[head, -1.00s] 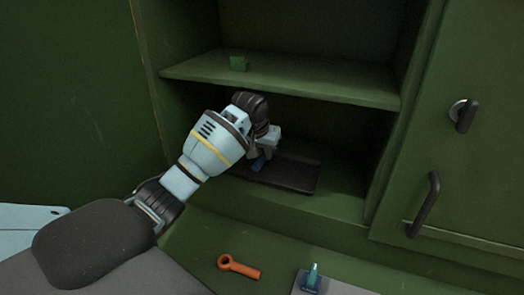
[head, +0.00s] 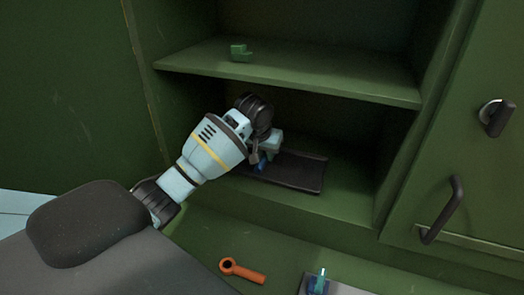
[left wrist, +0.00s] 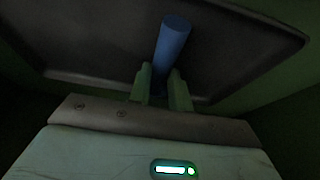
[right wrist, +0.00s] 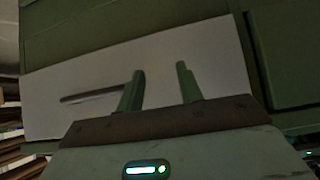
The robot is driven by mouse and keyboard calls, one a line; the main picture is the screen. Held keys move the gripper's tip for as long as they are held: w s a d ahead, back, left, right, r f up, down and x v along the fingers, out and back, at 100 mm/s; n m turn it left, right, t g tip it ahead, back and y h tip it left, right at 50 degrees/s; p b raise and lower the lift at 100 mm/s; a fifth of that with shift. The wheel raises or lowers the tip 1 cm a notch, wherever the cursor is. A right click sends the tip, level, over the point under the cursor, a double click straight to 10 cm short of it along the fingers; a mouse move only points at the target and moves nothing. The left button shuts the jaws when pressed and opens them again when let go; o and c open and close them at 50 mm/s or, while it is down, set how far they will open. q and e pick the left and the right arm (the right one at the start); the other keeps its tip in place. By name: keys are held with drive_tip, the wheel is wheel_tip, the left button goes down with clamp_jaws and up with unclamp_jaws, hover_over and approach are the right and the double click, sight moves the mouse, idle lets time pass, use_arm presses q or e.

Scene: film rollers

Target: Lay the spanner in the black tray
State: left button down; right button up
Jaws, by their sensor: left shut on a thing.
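The black tray (head: 297,173) lies on the lower shelf of the green cabinet; it also shows in the left wrist view (left wrist: 100,48). My left gripper (head: 268,153) is inside the lower compartment, over the tray's left part. It is shut on a blue cylindrical thing (left wrist: 172,42), which also shows in the head view (head: 262,162). I cannot tell whether the blue thing touches the tray. An orange ring-ended tool, spanner-like (head: 243,272), lies on the green surface in front of the cabinet. My right gripper (right wrist: 158,85) is open and empty, in its wrist view only.
A small green block (head: 240,53) sits on the upper shelf (head: 300,75), above my left arm. The right door has a dark handle (head: 441,210). A teal-and-blue item (head: 318,283) stands at the bottom edge. The tray's right part is clear.

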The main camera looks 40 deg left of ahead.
use_arm(q)
drive_tip(key=shift+s+d+r, duration=0.1)
drive_tip(key=shift+d+r, duration=0.1)
drive_tip(key=shift+d, duration=0.1)
drive_tip(key=shift+f, duration=0.1)
drive_tip(key=c, duration=1.3)
unclamp_jaws()
drive_tip(key=shift+a+f, duration=0.1)
drive_tip(key=shift+f, duration=0.05)
